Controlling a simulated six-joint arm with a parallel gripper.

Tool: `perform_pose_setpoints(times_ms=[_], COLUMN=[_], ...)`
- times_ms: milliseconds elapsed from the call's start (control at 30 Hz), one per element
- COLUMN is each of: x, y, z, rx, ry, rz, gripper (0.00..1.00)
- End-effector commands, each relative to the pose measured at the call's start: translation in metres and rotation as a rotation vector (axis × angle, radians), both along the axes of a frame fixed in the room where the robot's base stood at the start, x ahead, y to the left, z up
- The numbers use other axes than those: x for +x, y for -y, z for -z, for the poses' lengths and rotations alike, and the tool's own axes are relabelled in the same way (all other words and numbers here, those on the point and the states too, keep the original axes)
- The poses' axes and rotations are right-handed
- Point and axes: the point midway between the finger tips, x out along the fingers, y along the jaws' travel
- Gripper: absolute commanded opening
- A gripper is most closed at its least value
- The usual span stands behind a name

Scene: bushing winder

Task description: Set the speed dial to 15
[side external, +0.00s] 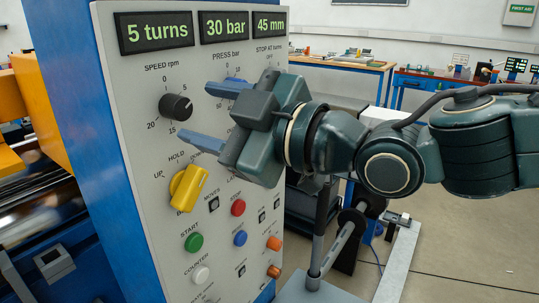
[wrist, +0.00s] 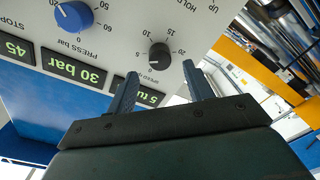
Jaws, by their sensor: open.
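The speed dial is a small black knob (side external: 175,107) under the "SPEED rpm" label at the panel's upper left, its scale running from 0 to 20. I cannot read its exact setting. My gripper (side external: 197,112) is open, its two blue-grey fingers pointing at the panel just right of the knob, one above and one below its height. In the wrist view the knob (wrist: 158,56) shows between and beyond the open fingertips (wrist: 160,70), with nothing held. The fingers look apart from the knob.
A blue pressure knob (wrist: 73,16) is beside the speed dial, hidden behind my gripper in the side view. A yellow lever knob (side external: 188,187) sits below, above green, red, blue and orange buttons. Displays (side external: 153,31) along the top read 5 turns, 30 bar and 45 mm.

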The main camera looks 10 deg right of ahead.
Motion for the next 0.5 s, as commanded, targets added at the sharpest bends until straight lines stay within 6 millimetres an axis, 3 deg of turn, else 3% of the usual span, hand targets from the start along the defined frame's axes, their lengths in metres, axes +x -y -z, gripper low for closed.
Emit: perform_pose_setpoints(times_ms=[500], x=[0.029], y=[-0.031], z=[0.0], rx=[0.0], ry=[0.001], rz=[-0.001], gripper=[0.52])
